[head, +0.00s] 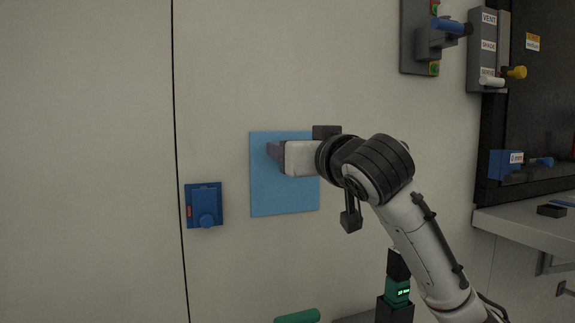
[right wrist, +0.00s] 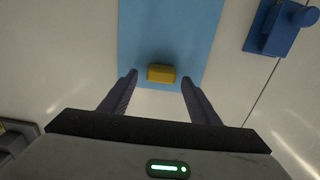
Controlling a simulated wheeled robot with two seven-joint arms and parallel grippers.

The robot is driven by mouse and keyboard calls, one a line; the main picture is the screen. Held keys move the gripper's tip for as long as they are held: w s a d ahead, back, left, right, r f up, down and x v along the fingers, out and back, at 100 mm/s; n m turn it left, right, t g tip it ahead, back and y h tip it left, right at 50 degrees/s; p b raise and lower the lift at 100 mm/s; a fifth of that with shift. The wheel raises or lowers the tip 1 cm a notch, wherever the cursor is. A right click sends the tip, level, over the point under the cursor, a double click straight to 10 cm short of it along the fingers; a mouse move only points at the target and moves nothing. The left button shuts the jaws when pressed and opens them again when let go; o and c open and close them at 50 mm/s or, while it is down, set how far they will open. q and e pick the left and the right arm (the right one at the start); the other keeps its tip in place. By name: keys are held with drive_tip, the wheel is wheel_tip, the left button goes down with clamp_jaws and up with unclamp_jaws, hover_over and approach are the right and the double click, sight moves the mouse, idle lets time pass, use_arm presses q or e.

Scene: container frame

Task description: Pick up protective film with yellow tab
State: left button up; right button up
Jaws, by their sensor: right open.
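The protective film (head: 285,198) is a light blue rectangle flat on the pale wall panel. In the right wrist view the film (right wrist: 170,35) fills the upper middle, with its yellow tab (right wrist: 161,73) at its lower edge. My right gripper (right wrist: 160,85) is open, with one finger on each side of the tab and space between each finger and the tab. In the head view my right gripper (head: 273,152) is in front of the film's upper part and hides the tab. I cannot tell if the fingers touch the wall. My left gripper is not in view.
A blue latch box with a knob (head: 204,205) is on the wall left of the film. A grey switch unit with a blue handle (head: 440,40) and a labelled lever panel (head: 488,50) are at upper right. A shelf (head: 530,222) juts out at right.

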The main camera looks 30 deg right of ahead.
drive_tip(key=shift+w, duration=0.15)
drive_tip(key=shift+c, duration=0.2)
drive_tip(key=c, duration=1.3)
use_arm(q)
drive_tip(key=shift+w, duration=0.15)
use_arm(e)
drive_tip(key=shift+c, duration=0.2)
